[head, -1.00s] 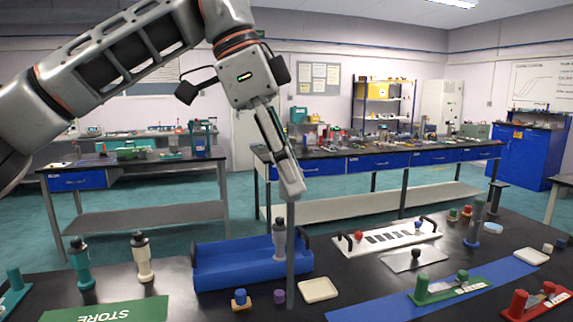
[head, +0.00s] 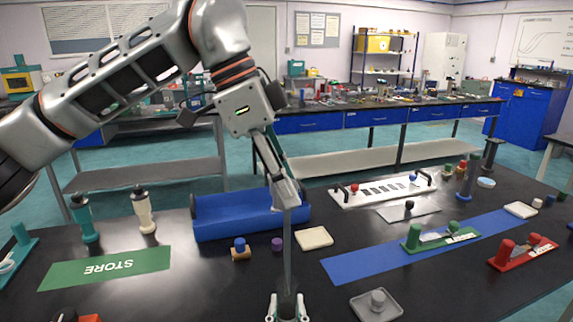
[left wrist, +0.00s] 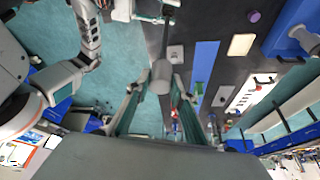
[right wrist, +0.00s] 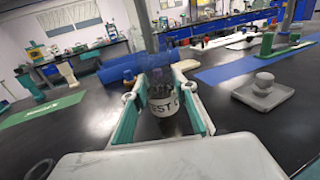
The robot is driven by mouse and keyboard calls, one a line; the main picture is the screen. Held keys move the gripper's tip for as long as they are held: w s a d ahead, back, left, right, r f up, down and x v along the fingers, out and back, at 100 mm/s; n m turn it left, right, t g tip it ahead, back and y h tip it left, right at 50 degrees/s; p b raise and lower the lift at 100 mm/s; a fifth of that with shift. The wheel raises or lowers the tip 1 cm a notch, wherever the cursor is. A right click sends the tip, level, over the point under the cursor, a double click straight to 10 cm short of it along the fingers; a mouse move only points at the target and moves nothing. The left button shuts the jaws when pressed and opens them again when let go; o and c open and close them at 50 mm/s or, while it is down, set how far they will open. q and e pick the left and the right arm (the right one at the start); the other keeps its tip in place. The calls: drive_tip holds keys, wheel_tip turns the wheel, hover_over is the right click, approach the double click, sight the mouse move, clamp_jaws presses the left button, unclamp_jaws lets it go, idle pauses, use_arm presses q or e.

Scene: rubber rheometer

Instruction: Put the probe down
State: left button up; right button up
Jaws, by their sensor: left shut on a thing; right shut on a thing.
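The probe (head: 288,245) is a long thin grey rod, held upright. My left gripper (head: 288,197) is shut on its top end. In the left wrist view, the probe's round grey head (left wrist: 161,76) sits between the teal fingers. My right gripper (head: 287,308) is low at the front of the bench, shut on a pale cup (right wrist: 163,122) with partly hidden lettering that reads "EST C". The probe's lower end reaches down to the cup's mouth; I cannot tell how deep it is inside.
A blue tray (head: 235,232) stands behind the probe. A green STORE mat (head: 105,268) lies left, a blue strip (head: 365,262) right. A grey dish with a knob (head: 377,305) is right of the cup. A small orange-and-blue piece (head: 240,250) and purple cap (head: 277,244) stand nearby.

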sight(286, 244)
use_arm(q)
drive_tip(key=shift+f, duration=5.95)
drive_tip(key=o, duration=1.2)
drive_tip(key=a, duration=0.4)
drive_tip(key=shift+d, duration=0.1)
